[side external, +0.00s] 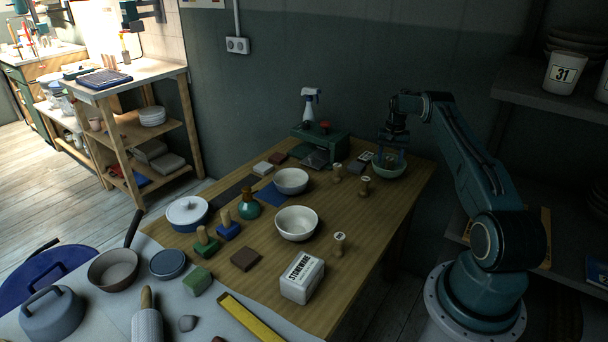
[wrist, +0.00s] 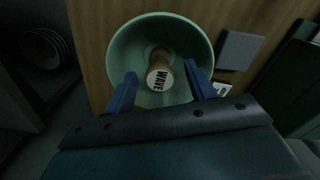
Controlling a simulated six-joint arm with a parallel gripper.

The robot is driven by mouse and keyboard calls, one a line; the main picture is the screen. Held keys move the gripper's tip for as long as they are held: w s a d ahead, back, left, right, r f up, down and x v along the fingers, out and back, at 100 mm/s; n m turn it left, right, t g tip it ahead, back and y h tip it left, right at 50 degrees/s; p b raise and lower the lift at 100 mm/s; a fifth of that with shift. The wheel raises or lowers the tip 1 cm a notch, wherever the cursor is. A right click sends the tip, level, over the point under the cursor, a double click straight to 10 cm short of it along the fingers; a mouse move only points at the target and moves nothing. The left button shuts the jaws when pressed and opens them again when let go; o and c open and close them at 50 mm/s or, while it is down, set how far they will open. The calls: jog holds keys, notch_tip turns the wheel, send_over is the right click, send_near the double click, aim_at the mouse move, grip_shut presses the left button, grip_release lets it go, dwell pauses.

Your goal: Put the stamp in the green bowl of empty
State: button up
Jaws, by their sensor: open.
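The green bowl (side external: 389,173) stands at the far right of the wooden table. In the wrist view the bowl (wrist: 125,45) holds a wooden stamp (wrist: 158,78) with a round white end reading "WAVE". My gripper (side external: 392,158) is over the bowl, pointing down. In the wrist view its blue fingers (wrist: 161,77) are open, apart on either side of the stamp. Whether they touch it, or how it rests in the bowl, I cannot tell. Other stamps stand outside the bowl: two to its left (side external: 338,173) (side external: 365,186) and one nearer the front (side external: 339,243).
Two white bowls (side external: 291,180) (side external: 296,223) stand mid-table. A white block marked STONEWARE (side external: 302,280) lies near the front. A grey tile (wrist: 240,50) lies beside the green bowl.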

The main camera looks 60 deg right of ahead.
aim_at(389, 158)
dwell(0.4)
jog(key=shift+r, duration=3.55)
